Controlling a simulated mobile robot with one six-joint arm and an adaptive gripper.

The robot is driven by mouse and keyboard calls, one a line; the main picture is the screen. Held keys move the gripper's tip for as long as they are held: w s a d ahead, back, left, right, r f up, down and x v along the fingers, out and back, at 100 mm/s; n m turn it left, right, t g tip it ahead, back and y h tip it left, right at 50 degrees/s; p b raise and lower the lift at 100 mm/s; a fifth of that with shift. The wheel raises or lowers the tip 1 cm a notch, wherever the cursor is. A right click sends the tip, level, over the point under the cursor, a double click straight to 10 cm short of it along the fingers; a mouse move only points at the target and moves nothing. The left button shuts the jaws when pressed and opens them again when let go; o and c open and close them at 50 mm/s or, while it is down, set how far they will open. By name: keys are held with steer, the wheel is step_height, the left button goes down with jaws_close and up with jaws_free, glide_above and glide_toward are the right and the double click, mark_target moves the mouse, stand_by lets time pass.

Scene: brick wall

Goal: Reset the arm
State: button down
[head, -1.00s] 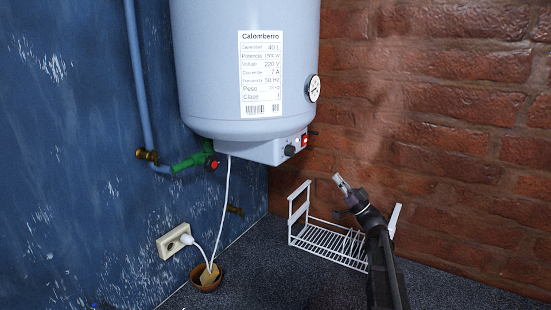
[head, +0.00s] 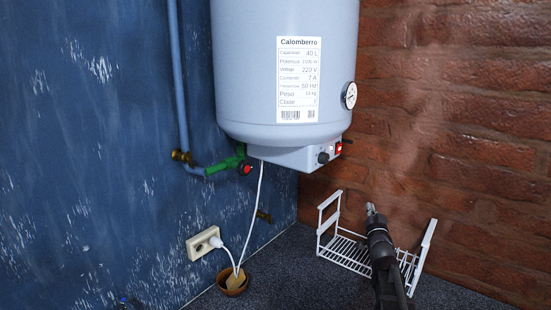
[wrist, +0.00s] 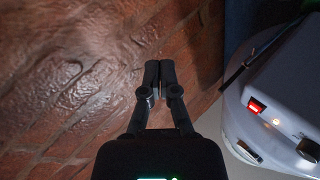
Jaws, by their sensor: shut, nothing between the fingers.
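My arm rises from the bottom right of the head view, with my gripper (head: 371,209) at its upper end, in front of the white wire rack. In the wrist view my gripper (wrist: 158,85) shows with its two dark fingers together and nothing between them. The fingers stand out against the brick wall (wrist: 70,80). They look clear of the white water heater (wrist: 270,130) on the right of that view.
The water heater (head: 285,90) hangs at the corner, with a gauge (head: 349,95) and a red switch (head: 338,148). A white rack (head: 345,250) stands on the dark counter. A bowl (head: 233,284) and a socket (head: 203,243) with a plugged cord are to the left.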

steer(key=s+a+f+g+h+b, duration=0.1)
steer(key=s+a+f+g, duration=0.1)
steer(key=s+f+g, duration=0.5)
steer(key=s+a+f+g, duration=0.3)
steer(key=f+g, duration=0.1)
steer(key=f, duration=0.6)
steer(key=s+a+f+n+g+y, duration=0.1)
steer(key=s+a+f+g, duration=0.1)
steer(key=s, duration=0.4)
steer(key=s+a+f+n+g+y, duration=0.1)
steer(key=s+a+f+n+g, duration=0.1)
steer(key=s, duration=0.4)
steer(key=s+a+f+n+g+b, duration=0.1)
steer(key=s+a+f+g, duration=0.3)
steer(key=s, duration=0.3)
steer(key=shift+a+f+n+g+y, duration=0.15)
steer(key=shift+a+n+g+y, duration=0.25)
steer(key=shift+a+g, duration=0.5)
